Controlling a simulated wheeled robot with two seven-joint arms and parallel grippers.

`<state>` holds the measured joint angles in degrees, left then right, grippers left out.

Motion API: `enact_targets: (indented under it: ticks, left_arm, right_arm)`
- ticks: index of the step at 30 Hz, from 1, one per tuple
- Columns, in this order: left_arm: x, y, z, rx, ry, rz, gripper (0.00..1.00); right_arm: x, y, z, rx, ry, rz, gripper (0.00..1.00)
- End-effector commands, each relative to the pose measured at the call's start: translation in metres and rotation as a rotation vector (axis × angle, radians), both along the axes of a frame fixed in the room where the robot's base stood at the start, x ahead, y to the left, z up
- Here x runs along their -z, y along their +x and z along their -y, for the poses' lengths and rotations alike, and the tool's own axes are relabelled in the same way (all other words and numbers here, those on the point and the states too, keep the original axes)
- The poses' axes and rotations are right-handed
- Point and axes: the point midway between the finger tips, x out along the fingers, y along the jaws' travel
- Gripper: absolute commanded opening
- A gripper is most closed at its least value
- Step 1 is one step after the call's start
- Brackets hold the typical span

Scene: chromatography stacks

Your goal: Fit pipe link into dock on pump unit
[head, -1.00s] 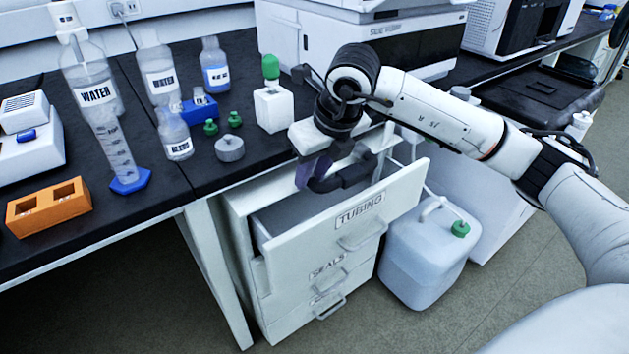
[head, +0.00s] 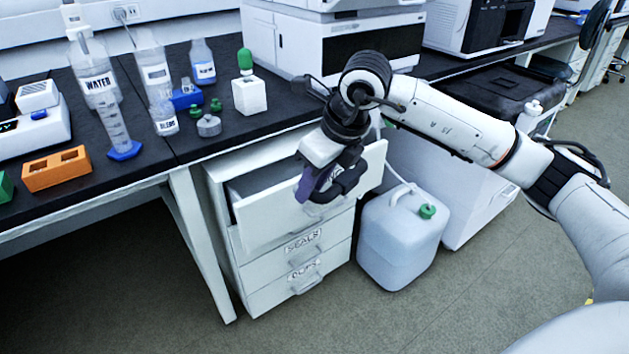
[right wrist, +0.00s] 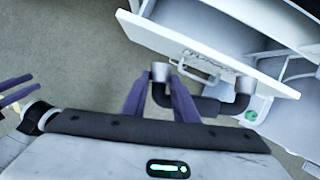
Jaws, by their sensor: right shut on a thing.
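My right gripper (head: 314,190) has purple fingers and is shut on the pipe link (head: 350,181), a dark bent pipe. It holds the link in front of the open top drawer (head: 280,222). In the right wrist view the gripper (right wrist: 157,95) grips one end of the link (right wrist: 208,105); two grey pipe ends face the drawer front. Purple finger-like parts (right wrist: 17,95) at the left edge may be my left gripper, and their state is unclear. A stacked instrument (head: 345,50) stands on the bench; I cannot tell whether it is the pump unit, and no dock is distinguishable.
The black bench (head: 190,140) carries water bottles (head: 98,80), a measuring cylinder (head: 115,125), an orange block (head: 57,170) and a white box with a green top (head: 249,95). A jerrycan (head: 400,240) stands on the floor beside the drawers. The floor in front is clear.

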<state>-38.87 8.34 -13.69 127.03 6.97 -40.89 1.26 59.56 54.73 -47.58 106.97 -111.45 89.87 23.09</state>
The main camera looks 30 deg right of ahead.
Motion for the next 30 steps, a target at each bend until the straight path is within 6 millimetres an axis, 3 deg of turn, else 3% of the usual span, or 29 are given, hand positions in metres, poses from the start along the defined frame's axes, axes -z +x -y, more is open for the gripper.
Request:
enact_targets:
  ticks: [11, 30]
  left_arm:
    - [0.0, 0.0, 0.0, 0.0, 0.0, -0.001, 0.31]
    - [0.0, 0.0, 0.0, 0.0, 0.0, -0.001, 0.31]
  right_arm:
    - [0.0, -0.016, -0.013, -0.524, 0.006, 0.002, 0.0]
    - [0.004, -0.068, -0.058, -2.214, 0.011, -0.001, 0.0]
